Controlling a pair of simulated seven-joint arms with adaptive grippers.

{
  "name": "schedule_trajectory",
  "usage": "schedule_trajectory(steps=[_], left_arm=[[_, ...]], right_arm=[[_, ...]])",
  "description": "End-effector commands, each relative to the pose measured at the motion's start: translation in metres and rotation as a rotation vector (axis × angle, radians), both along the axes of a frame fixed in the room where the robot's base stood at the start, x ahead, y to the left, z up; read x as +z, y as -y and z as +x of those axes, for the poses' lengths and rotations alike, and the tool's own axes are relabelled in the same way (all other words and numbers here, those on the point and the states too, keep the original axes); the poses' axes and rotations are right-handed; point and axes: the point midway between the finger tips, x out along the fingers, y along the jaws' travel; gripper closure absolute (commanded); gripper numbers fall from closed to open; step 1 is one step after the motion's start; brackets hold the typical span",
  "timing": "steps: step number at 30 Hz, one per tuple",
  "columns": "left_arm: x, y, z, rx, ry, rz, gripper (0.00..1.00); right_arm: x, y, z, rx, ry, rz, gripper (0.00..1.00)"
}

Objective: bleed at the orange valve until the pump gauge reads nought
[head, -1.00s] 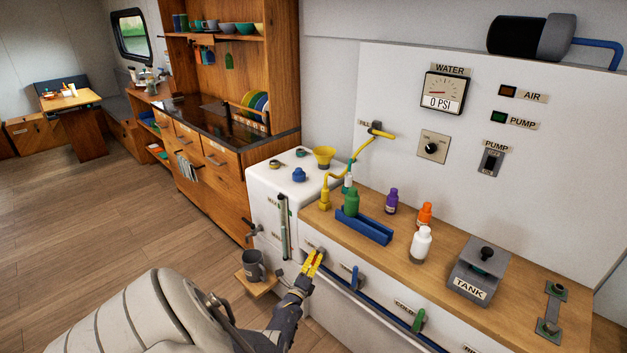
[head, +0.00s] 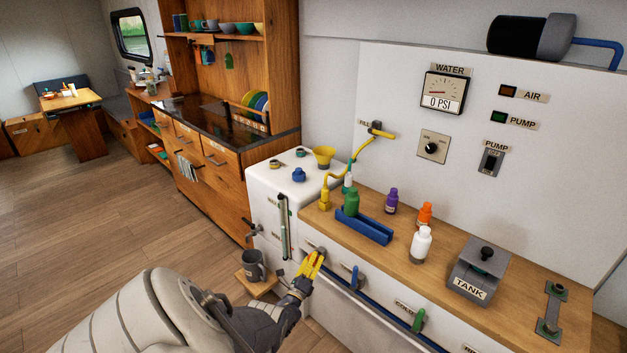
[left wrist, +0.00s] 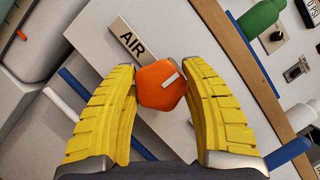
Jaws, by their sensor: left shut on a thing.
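The orange valve (left wrist: 161,85) is a faceted knob with a pale line on its face. In the left wrist view it sits between the yellow fingers of my left gripper (left wrist: 163,88), which is shut on it. An AIR label (left wrist: 130,39) is beside it. In the head view my left gripper (head: 311,264) is at the counter's front panel and hides the valve. The pump gauge (head: 443,92), under a WATER label, shows 0 PSI, with its needle pointing left. My right gripper is not in view.
A blue lever (head: 355,277) and a green lever (head: 418,321) stand out from the front panel to the right. A grey mug (head: 253,266) stands on a small wooden shelf to the left. Bottles and a TANK box (head: 478,270) stand on the countertop.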

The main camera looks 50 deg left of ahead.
Motion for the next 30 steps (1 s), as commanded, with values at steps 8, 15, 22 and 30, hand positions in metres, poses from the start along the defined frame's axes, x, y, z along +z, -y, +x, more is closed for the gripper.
schedule_trajectory(steps=[8, 15, 22, 30], left_arm=[[0.0016, -0.0024, -0.001, 0.004, 0.002, 0.007, 0.83], [0.002, -0.0028, -0.001, 0.004, 0.004, 0.007, 0.83], [0.0015, -0.0019, -0.0007, 0.002, 0.003, 0.007, 0.31], [0.0009, -0.0008, -0.0003, 0.001, 0.001, 0.006, 0.26]], right_arm=[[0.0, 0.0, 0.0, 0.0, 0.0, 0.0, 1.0], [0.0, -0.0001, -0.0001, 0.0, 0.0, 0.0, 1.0], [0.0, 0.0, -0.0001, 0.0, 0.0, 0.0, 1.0], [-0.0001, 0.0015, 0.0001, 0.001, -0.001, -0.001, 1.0]])
